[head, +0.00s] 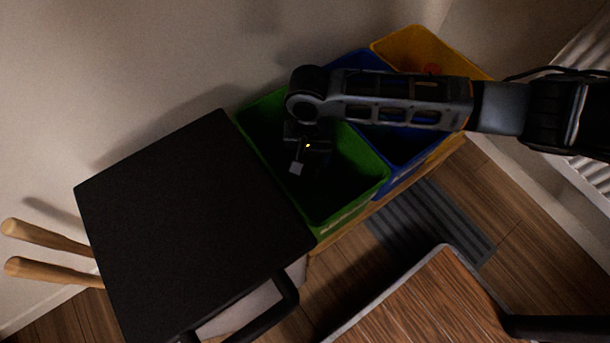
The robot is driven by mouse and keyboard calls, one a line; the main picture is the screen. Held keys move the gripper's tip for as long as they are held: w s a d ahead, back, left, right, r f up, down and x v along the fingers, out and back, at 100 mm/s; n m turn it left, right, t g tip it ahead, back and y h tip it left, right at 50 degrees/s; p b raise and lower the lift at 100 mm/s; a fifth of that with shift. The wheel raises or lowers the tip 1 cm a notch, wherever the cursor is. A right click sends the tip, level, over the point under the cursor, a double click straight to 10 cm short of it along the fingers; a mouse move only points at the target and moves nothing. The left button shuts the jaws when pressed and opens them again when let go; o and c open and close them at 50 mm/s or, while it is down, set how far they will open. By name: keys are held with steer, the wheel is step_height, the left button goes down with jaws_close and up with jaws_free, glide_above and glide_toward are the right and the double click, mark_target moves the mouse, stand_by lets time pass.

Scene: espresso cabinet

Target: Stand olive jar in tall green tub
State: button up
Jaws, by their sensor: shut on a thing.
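The tall green tub (357,213) stands left of the blue tub, open at the top and very dark inside. My gripper (308,165) points down over the green tub's opening, within its rim as seen from above. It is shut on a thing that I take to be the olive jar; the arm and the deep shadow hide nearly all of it. I cannot tell the jar's tilt or whether it touches the tub floor.
A blue tub (398,177) and a yellow tub (405,38) stand to the right, partly under my arm. A red thing (432,69) is in the yellow tub. A black flat top (190,220) borders the green tub on the left. A wood-topped surface (440,305) is at the lower right.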

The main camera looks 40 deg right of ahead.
steer(key=shift+f+b, duration=1.2)
steer(key=shift+f, duration=2)
steer(key=shift+f, duration=0.25)
steer(key=o, duration=1.3)
steer(key=shift+r, duration=0.1)
step_height(320, 180, up, 12)
steer(key=p, duration=0.4)
steer(key=shift+r+p, duration=0.15)
steer(key=shift+p, duration=0.2)
